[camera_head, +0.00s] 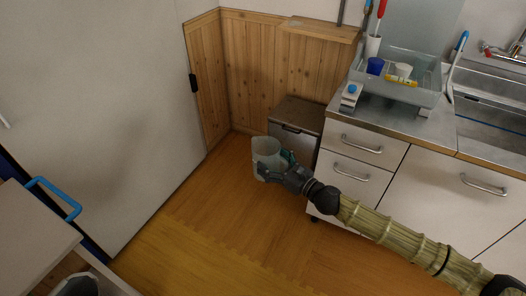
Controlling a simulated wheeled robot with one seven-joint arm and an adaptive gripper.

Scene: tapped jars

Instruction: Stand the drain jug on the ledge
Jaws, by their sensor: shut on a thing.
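A pale, translucent jug (265,151) is near the middle of the view, upright or nearly so. My gripper (275,168) reaches it from the lower right and is shut on its near side. A small teal part shows at the jug's right side, by the fingers. The jug appears held in front of a low brown-topped cabinet; its height above the floor is hard to judge. A wooden ledge (318,30) runs along the top of the wood-panelled wall, behind and above the jug. My fingers hide part of the jug's lower side.
The low cabinet (298,115) stands behind the jug. The counter (395,118) at right holds a clear bin (428,97) with a blue cup (375,66), and a sink (495,110). A blue-handled drawer unit (40,220) is at lower left. The wooden floor (190,225) is clear.

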